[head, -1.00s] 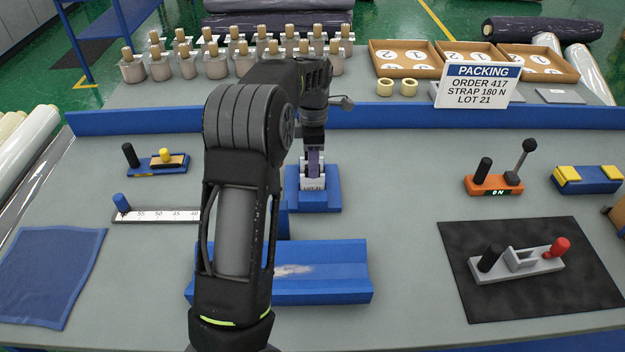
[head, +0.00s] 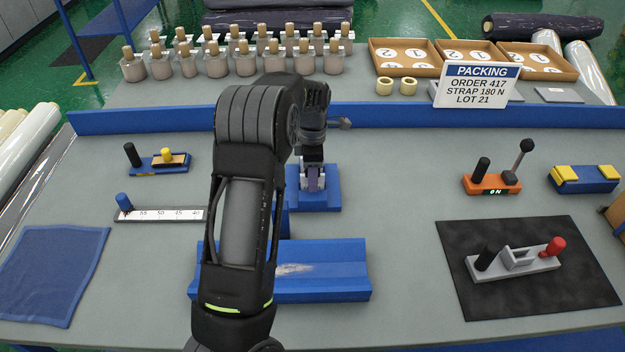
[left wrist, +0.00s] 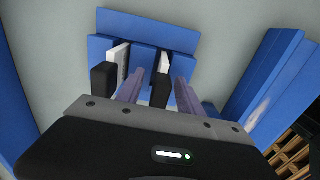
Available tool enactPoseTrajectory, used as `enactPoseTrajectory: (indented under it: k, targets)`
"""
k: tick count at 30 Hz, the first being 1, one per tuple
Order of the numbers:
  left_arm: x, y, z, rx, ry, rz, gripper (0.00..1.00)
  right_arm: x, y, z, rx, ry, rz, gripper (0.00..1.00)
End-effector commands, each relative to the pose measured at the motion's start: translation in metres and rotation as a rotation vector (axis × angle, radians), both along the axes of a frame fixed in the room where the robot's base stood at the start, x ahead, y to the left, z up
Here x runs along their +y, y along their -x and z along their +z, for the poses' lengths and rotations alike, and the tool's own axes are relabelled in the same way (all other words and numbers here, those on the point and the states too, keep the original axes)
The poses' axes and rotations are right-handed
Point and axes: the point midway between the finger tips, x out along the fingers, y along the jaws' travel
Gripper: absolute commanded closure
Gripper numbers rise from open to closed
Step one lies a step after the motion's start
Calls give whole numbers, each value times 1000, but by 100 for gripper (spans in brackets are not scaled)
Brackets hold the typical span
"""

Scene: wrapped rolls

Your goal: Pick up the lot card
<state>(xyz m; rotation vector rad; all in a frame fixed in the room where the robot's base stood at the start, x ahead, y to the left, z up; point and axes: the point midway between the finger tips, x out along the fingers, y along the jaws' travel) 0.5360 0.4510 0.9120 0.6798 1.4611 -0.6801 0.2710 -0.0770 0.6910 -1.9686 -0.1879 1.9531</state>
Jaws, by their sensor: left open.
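The lot card (head: 304,185) is a white plate standing upright in a blue stand (head: 330,201) near the middle of the bench. My left gripper (head: 312,178) is open and points down at it. One finger hides most of the card's lettering in the head view. In the left wrist view, the pale purple fingers (left wrist: 160,78) stand apart on either side of the card (left wrist: 164,62) and its black upper tab. A second white plate (left wrist: 118,60) with a black tab stands to the left, outside the fingers. My right gripper is not in view.
A blue trough (head: 325,270) lies in front of the stand, partly behind my left arm. A white ruler (head: 165,214) lies to the left. A grey fixture (head: 520,258) on a black mat and an orange switch (head: 490,184) are on the right. A packing sign (head: 478,85) stands behind.

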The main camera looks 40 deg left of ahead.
Motion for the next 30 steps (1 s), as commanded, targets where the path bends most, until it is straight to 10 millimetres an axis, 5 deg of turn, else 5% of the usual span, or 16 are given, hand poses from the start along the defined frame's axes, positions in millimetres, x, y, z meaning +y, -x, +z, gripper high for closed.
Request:
enactPoseTrajectory:
  k: [8, 24, 30]
  targets:
    - [0, 0, 0, 0, 0, 0, 56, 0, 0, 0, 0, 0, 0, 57]
    - [0, 0, 0, 0, 0, 0, 100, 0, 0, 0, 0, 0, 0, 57]
    - [0, 0, 0, 0, 0, 0, 100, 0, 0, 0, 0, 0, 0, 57]
